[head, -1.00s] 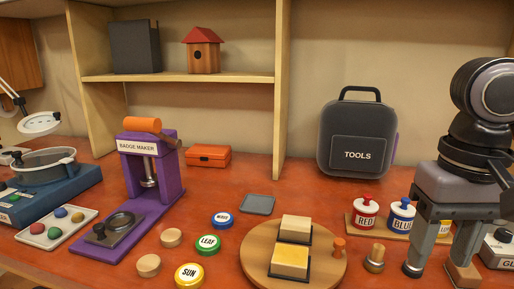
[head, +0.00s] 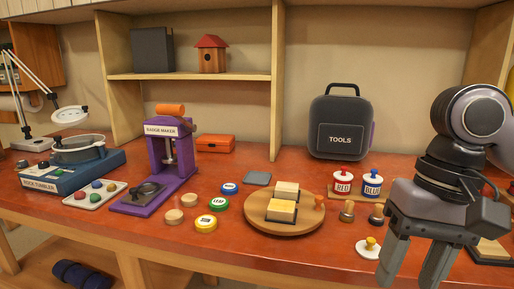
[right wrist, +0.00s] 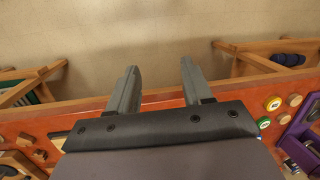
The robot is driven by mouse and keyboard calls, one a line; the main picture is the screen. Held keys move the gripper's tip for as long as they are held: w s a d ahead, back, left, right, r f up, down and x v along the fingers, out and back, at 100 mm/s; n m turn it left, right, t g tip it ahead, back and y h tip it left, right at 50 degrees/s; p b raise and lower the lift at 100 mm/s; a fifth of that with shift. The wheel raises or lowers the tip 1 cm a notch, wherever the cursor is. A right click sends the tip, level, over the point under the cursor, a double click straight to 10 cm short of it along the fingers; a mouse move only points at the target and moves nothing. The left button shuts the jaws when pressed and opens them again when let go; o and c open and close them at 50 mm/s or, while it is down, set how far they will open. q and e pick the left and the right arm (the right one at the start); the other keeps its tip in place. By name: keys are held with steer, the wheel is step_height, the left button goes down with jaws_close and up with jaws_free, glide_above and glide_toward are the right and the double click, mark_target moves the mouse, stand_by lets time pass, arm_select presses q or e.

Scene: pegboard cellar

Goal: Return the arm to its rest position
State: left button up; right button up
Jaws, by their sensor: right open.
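My right gripper (head: 412,272) is at the right of the head view, pointing down near the table's front edge. Its two grey fingers are apart with nothing between them. In the right wrist view the right gripper (right wrist: 159,72) also shows open and empty, with the front edge and bare floor beyond its fingertips. My left gripper is not in view. My right arm hides part of the table's right end.
The orange-red workbench (head: 325,257) carries a round wooden board (head: 262,228), a purple badge maker (head: 170,158), red (head: 343,180) and blue (head: 372,186) ink pots, and a toolbox (head: 340,128).

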steer(key=s+a+r+m+g+y+p, duration=0.25)
steer(key=a+m+g+y, duration=0.35)
steer(key=a+m+y, duration=1)
steer(key=w+m+t+y, duration=0.55)
steer(key=m+t, duration=0.45)
steer(key=m, duration=0.2)
steer(key=w+d+f+m+t+h+p, duration=0.1)
steer(key=w+d+f+m+t+h, duration=0.15)
steer(key=f+m+t+h, duration=0.45)
steer(key=w+d+f+m+t+h, duration=0.1)
steer(key=d+f+m+t+h, duration=0.2)
steer(key=m, duration=0.8)
steer(key=w+d+f+m+t+h+p, duration=0.15)
steer(key=d+f+m+t+h, duration=0.3)
steer(key=m, duration=0.45)
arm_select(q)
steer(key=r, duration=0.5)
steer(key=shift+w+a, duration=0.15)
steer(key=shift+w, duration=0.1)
arm_select(e)
steer(key=s+d+f+m+g+h, duration=0.3)
steer(key=s+f+m, duration=0.3)
steer(key=f, duration=0.5)
steer(key=s+d+f+m+g+h, duration=0.3)
steer(key=s+f+m, duration=0.4)
steer(key=f, duration=0.5)
steer(key=shift+s+d+f+g+h, duration=0.15)
steer(key=shift+s+d+g+h, duration=0.25)
steer(key=shift+s+d+g, duration=0.2)
